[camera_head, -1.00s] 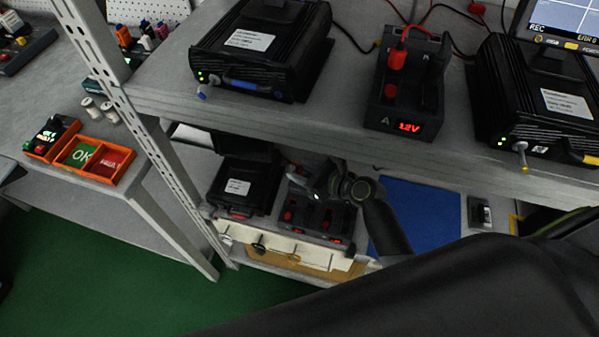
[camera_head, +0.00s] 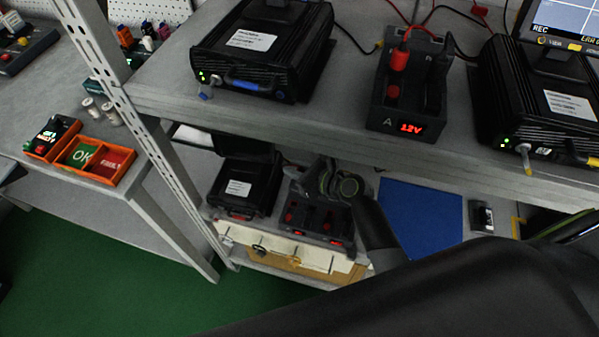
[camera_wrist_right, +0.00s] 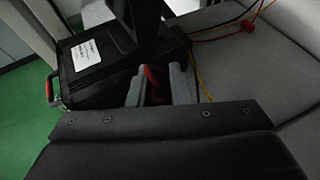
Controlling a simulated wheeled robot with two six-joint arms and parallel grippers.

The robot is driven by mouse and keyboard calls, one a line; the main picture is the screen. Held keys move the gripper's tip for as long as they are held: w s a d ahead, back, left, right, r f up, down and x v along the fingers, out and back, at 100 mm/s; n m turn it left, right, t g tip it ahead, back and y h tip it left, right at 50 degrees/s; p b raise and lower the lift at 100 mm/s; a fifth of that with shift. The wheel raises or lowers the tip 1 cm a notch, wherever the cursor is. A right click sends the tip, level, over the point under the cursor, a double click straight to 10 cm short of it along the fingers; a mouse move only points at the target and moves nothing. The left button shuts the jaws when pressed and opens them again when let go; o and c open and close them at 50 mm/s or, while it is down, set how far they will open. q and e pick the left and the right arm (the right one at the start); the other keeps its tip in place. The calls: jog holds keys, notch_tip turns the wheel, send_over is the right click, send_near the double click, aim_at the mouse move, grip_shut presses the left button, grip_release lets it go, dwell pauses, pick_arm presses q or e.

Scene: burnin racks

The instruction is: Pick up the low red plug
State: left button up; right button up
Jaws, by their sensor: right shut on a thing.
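On the lower shelf, a dark dock (camera_head: 310,222) with small red parts sits between a black case and a blue mat. My right gripper (camera_head: 322,190) is over this dock in the head view, its tips dark and partly hidden. In the right wrist view, the two grey fingers of my right gripper (camera_wrist_right: 160,88) are closed around a red plug (camera_wrist_right: 156,84). I cannot tell whether the plug is clear of the dock. My left gripper is not in view.
The upper shelf (camera_head: 190,108) overhangs the lower one closely. It carries a dock (camera_head: 404,105) reading 12V with red plugs, and two black units. A black case (camera_head: 245,187) stands left of the lower dock, a blue mat (camera_head: 420,215) right. A slotted post (camera_head: 140,130) stands left.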

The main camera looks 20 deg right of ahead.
jog(key=shift+r, duration=0.1)
notch_tip(320, 180, up, 10)
jog(key=p, duration=0.3)
jog(key=shift+d, duration=0.1)
